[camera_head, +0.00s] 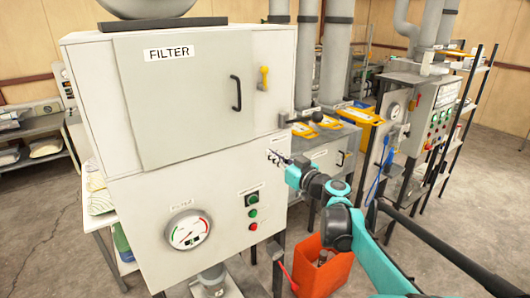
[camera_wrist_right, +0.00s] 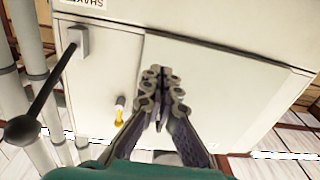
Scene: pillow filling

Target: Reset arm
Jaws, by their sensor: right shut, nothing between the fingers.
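My right arm (camera_head: 345,225) reaches in from the lower right in the head view. Its gripper (camera_head: 277,157) is in front of the right part of the white filter cabinet (camera_head: 140,230). In the right wrist view, the right gripper (camera_wrist_right: 163,82) has its fingertips together with nothing between them, in front of the pale cabinet face (camera_wrist_right: 235,85). Whether the tips touch the cabinet I cannot tell. My left gripper is in neither view.
A lever with a black ball knob (camera_head: 318,117) sticks out close above the right gripper; it also shows in the wrist view (camera_wrist_right: 22,131). A yellow handle (camera_head: 264,78) sits higher. An orange bin (camera_head: 325,272) stands below the arm. Shelving (camera_head: 465,110) stands at right.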

